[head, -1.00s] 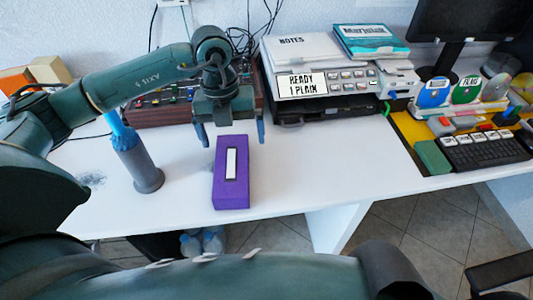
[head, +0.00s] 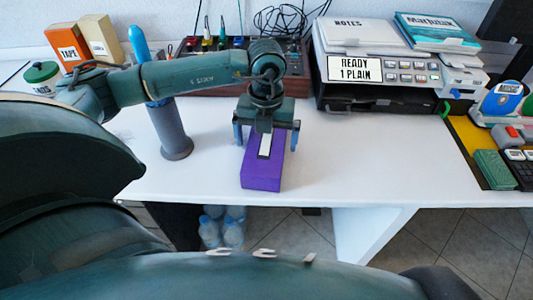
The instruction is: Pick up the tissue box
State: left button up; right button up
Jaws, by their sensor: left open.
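The tissue box (head: 262,174) is a purple oblong box with a white slot on top. It lies on the white table near its front edge in the head view. My left gripper (head: 266,140) is open above the far part of the box, with one blue-grey finger on each side of it. The gripper body hides the far end of the box. I cannot tell whether the fingers touch its sides. My right gripper is not in view.
A grey cylinder with a blue top (head: 171,130) stands left of the box. A printer (head: 380,75) with papers stands behind right, and a control panel (head: 215,60) behind. The white table (head: 360,160) is clear to the right. Bottles (head: 232,230) stand on the floor below.

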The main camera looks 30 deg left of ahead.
pick_arm(q)
jog(key=shift+f, duration=0.75)
jog(key=shift+c, duration=0.3)
jog(key=shift+r, duration=0.1)
jog(key=c, duration=1)
